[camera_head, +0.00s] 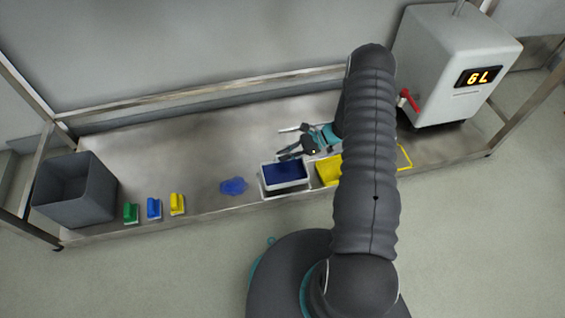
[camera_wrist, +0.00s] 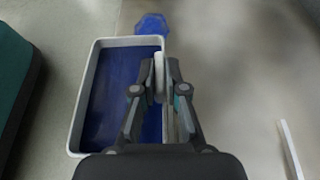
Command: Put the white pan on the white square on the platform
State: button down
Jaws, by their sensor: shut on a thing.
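The white pan (camera_head: 285,187), with deep blue inside, is at the front edge of the platform (camera_head: 205,160) in the head view. In the wrist view the pan (camera_wrist: 87,95) fills the left middle. My gripper (camera_head: 294,144) is shut on the pan's far rim; its fingertips (camera_wrist: 160,82) pinch a pale upright piece there. A pale edge shows around the pan's near side; I cannot tell if it belongs to the white square. I cannot tell if the pan touches the platform.
A blue patch (camera_head: 233,186) lies left of the pan. A yellow pan (camera_head: 327,171) is close on its right, partly behind my arm. Green (camera_head: 131,213), blue (camera_head: 153,208) and yellow (camera_head: 177,204) blocks and a grey bin (camera_head: 75,200) are left. A dispenser (camera_head: 440,70) stands right.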

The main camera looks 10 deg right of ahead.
aim_at(276, 165)
jog(key=shift+w+a+f, duration=0.1)
jog(key=shift+a+f, duration=0.2)
jog(key=shift+a, duration=0.1)
jog(key=shift+f+b, duration=0.3)
jog(key=shift+f, duration=1.65)
jog(key=shift+f, duration=0.1)
jog(key=c, duration=1.2)
grip_release()
